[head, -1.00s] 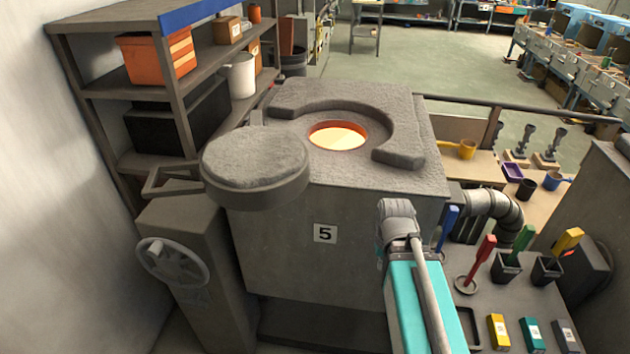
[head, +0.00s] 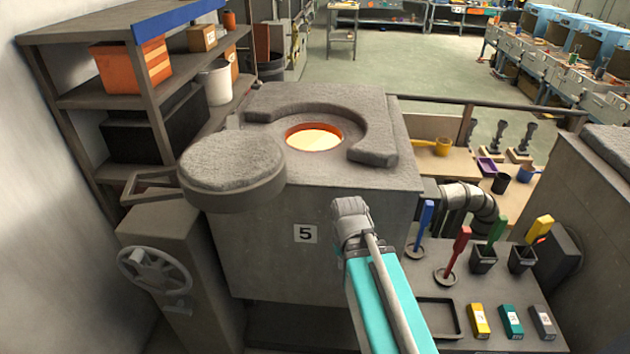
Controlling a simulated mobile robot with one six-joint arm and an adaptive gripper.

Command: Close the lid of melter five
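Melter five is a grey block (head: 330,240) with a "5" label on its front, in the middle of the head view. Its round orange-rimmed opening (head: 314,137) glows and is uncovered. The thick round grey lid (head: 232,165) is swung out to the left of the opening, apart from it, level and overhanging the melter's left edge. A raised curved collar (head: 375,140) partly rings the opening. A bracket handle (head: 150,183) shows left of the lid. My teal and grey arm stands in front of the melter's right side. My gripper's fingers do not show.
A handwheel (head: 155,272) on a grey pedestal stands below the lid at left. A loaded shelf (head: 150,95) stands behind it. A side bench (head: 520,285) at right holds coloured-handled tools and small blocks. A rail (head: 490,103) runs behind the melter.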

